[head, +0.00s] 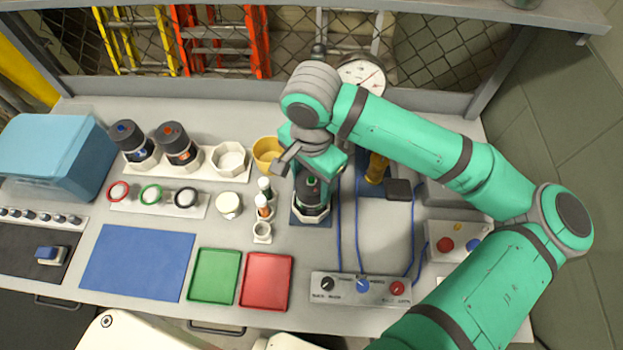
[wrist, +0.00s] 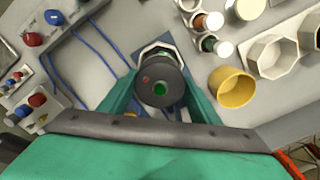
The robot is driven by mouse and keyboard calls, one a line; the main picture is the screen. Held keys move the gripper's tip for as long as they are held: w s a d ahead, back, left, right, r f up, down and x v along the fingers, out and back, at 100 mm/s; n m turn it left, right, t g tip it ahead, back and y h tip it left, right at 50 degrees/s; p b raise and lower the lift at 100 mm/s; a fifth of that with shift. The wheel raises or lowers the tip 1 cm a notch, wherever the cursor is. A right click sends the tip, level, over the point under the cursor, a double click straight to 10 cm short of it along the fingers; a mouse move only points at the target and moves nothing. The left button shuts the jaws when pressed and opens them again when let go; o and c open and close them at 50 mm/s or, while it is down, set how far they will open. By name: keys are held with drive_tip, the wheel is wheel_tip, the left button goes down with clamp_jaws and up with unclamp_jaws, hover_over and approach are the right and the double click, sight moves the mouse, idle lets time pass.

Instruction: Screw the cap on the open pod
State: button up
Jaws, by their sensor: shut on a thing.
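My gripper (head: 312,184) points down over the dark green-marked cap (head: 313,197). In the wrist view my gripper (wrist: 161,92) has a finger on either side of this round black cap (wrist: 160,72), which has a green centre and a small red dot. The jaws are shut on it. The cap is on or just over the pod, which stands in a pale octagonal holder (head: 311,215) on a blue pad (head: 297,217). The pod's body and the threads are mostly hidden, so I cannot tell how tightly the cap sits.
Two capped pods, blue-marked (head: 127,137) and orange-marked (head: 174,141), stand at the left beside an empty octagonal socket (head: 229,158). A yellow cup (head: 266,152) and small bottles (head: 263,206) are close left of my gripper. A control box (head: 361,288) with blue cables lies in front.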

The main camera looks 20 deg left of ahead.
drive_tip(key=o, duration=1.1)
drive_tip(key=shift+c, duration=0.2)
